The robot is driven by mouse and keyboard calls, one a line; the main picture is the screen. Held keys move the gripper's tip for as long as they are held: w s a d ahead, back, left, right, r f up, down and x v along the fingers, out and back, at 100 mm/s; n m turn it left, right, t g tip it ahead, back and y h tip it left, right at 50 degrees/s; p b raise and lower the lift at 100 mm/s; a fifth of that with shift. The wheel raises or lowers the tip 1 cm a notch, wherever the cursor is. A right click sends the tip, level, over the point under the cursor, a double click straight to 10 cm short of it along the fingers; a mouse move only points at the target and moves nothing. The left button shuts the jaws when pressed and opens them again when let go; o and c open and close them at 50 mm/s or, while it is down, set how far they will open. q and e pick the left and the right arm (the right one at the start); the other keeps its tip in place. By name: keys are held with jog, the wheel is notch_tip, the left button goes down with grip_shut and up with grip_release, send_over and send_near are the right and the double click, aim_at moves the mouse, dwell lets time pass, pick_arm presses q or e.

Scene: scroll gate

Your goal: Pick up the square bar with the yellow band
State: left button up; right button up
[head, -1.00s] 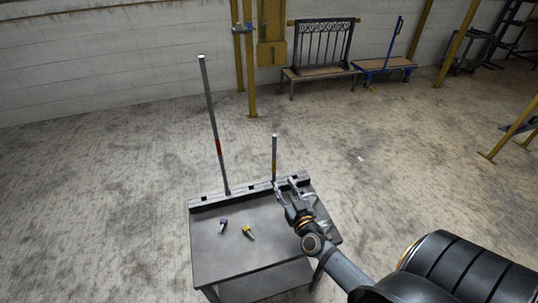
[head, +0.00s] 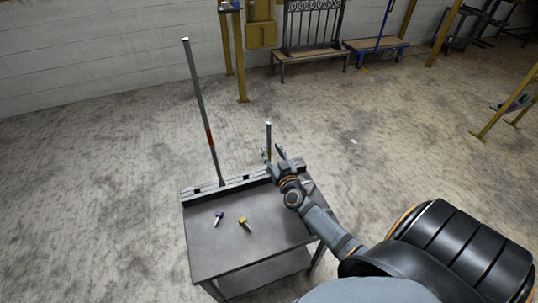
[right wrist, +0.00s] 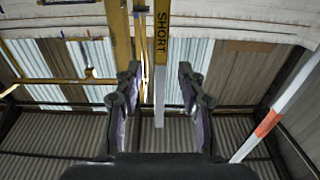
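The short square bar (head: 268,136) stands upright in the rack (head: 235,183) at the table's back edge. Its yellow band, marked SHORT, shows clearly in the right wrist view (right wrist: 162,35). My right gripper (head: 273,153) is at this bar, its fingers raised and spread. In the right wrist view the open fingers (right wrist: 159,90) lie to either side of the bar, with a gap on each side. I cannot tell how deep the bar sits between them. In the head view the gripper hides the bar's lower end. My left gripper is not in view.
A taller bar with a red band (head: 209,138) stands in the rack to the left. A purple-headed piece (head: 218,218) and a yellow-headed piece (head: 244,223) lie on the grey table (head: 215,255).

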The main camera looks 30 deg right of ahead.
aim_at(270, 147)
jog(key=x, duration=0.3)
jog(key=shift+f, duration=0.25)
jog(key=shift+w, duration=0.25)
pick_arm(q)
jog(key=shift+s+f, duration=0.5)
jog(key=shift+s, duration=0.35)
pick_arm(e)
jog(key=shift+s+r, duration=0.15)
grip_shut()
